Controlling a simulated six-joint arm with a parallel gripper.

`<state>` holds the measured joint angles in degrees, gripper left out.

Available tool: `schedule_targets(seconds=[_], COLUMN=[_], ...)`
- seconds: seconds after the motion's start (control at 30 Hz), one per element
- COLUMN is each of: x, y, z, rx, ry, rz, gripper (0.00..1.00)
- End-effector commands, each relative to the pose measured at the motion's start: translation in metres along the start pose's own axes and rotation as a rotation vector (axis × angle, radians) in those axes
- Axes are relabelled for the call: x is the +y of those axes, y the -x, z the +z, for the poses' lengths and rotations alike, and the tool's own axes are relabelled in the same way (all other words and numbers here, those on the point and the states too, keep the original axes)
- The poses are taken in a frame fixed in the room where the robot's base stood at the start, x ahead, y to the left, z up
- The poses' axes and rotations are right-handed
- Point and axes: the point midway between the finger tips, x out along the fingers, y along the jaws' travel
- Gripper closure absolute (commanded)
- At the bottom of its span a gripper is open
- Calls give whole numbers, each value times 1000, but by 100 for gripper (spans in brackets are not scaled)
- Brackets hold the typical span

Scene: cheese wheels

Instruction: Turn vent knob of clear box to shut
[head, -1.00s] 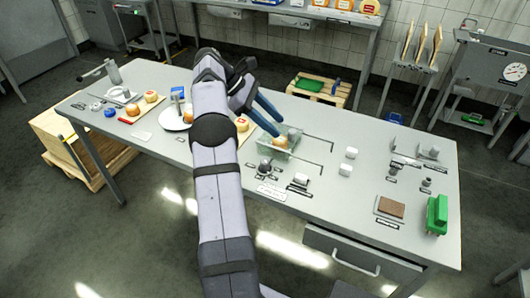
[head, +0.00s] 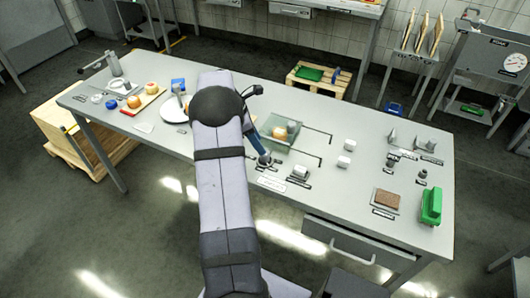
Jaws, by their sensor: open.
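The clear box (head: 299,131) stands on the grey table near its middle, with an orange-yellow cheese (head: 280,133) inside. A small dark rounded part (head: 265,161) is at the box's near left side; I cannot tell whether it is the vent knob or a separate item. My gripper (head: 263,151) has blue fingers and points down at the near left of the box, close above or beside this dark part. It is open and holds nothing that I can see. My arm hides part of the gripper and the box's left surroundings; contact is unclear.
A white plate (head: 172,110) and a tray of cheeses (head: 148,101) are left of my arm. A green item (head: 431,207) stands far right.

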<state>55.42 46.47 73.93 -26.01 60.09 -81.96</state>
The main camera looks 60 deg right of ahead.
Motion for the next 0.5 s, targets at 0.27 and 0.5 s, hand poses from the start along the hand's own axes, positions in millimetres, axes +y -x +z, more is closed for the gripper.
schedule_targets(seconds=[0.27, 0.5], x=[-2, -1], y=[-29, -58], z=[1, 1], rx=[-1, -1], ry=[-1, -1], rz=[-6, -4], gripper=[55, 55])
